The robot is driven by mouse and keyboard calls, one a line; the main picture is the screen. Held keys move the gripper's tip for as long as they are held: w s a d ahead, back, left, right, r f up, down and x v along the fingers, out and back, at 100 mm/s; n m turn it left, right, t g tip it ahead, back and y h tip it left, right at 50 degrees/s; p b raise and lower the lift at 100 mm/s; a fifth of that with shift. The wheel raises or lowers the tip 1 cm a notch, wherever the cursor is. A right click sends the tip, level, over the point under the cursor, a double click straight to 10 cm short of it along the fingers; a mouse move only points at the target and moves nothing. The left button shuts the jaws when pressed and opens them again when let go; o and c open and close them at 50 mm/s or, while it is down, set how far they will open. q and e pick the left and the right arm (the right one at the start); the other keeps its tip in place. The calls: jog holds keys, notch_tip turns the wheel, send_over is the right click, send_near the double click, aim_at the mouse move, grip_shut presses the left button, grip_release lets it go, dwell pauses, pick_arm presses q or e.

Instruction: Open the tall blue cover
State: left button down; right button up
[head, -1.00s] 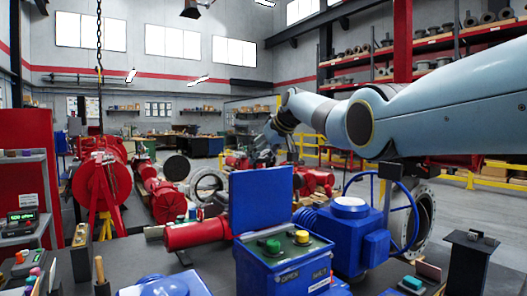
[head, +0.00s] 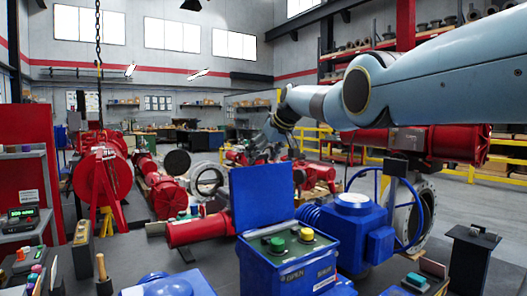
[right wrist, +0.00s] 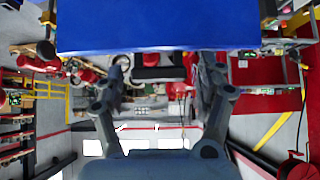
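The tall blue cover (head: 261,198) stands upright at the back edge of a blue control box (head: 290,272) with a green and a yellow knob on top. The knobs are uncovered. My right gripper (head: 268,148) is small in the head view, just beyond the cover's top edge. In the right wrist view a wide blue panel (right wrist: 155,25), apparently the cover, fills the top. My left gripper is out of view.
A blue actuator (head: 354,222) with a blue handwheel (head: 413,205) stands right of the box. A red cylinder (head: 200,230) lies to its left. A dark stand (head: 472,260) is at the right. My right arm spans the upper right.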

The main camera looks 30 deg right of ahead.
jog(key=shift+o, duration=0.6)
jog(key=shift+w+r, duration=0.1)
jog(key=shift+r, duration=0.25)
jog(key=shift+d+r, duration=0.1)
jog(key=v, duration=1.1)
jog(key=shift+s+r, duration=0.15)
jog(key=shift+s, duration=0.3)
